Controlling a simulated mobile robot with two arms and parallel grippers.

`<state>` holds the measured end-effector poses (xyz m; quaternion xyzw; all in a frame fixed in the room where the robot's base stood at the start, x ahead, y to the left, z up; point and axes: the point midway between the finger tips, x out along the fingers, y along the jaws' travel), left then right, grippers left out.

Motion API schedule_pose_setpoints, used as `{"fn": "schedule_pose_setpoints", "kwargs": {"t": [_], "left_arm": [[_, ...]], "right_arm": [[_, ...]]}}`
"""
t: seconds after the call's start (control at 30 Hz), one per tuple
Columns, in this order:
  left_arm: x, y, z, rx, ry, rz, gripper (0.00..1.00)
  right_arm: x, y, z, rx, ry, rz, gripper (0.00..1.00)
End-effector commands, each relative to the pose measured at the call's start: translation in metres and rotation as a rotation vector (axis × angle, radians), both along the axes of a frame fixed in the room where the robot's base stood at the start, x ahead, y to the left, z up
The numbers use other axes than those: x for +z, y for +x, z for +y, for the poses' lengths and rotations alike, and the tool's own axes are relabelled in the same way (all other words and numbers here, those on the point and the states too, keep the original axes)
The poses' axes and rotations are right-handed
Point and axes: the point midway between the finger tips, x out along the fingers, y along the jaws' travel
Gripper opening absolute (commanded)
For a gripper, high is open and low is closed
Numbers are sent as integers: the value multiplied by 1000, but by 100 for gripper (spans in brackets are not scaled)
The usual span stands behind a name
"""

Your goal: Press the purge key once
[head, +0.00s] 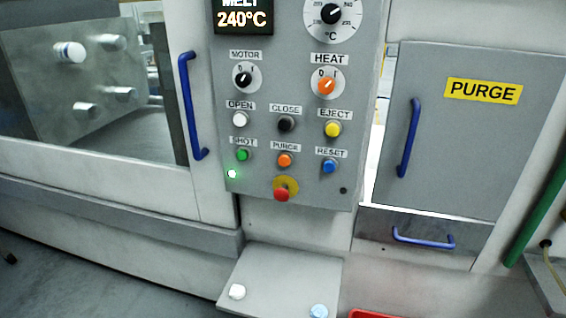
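The purge key (285,160) is a round orange button under a PURGE label, in the lower row of the grey control panel (225,100). It sits between the green SHOT key (243,155) and the blue RESET key (329,166). Nothing covers it. Whether it is pressed in cannot be told. Neither of my grippers is in the head view.
A red stop button (282,194) on a yellow disc is just below the purge key. A green lamp (232,174) glows. A grey shelf (275,275) juts out below. Blue handles flank the panel, on the left door (190,105) and the PURGE door (409,138).

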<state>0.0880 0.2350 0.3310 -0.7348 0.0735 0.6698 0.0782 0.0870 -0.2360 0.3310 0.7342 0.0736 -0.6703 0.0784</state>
Motion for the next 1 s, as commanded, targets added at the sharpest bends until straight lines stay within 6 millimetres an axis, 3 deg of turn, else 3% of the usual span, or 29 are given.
{"fn": "schedule_pose_setpoints", "kwargs": {"t": [0.03, 0.07, 1.0], "left_arm": [[0, 0, 0, 0, 0, -1, 9], [0, 0, 0, 0, 0, 0, 0], [0, 0, 0, 0, 0, 0, 0]], "right_arm": [[0, 0, 0, 0, 0, 0, 52], [0, 0, 0, 0, 0, 0, 52], [0, 0, 0, 0, 0, 0, 52]]}}
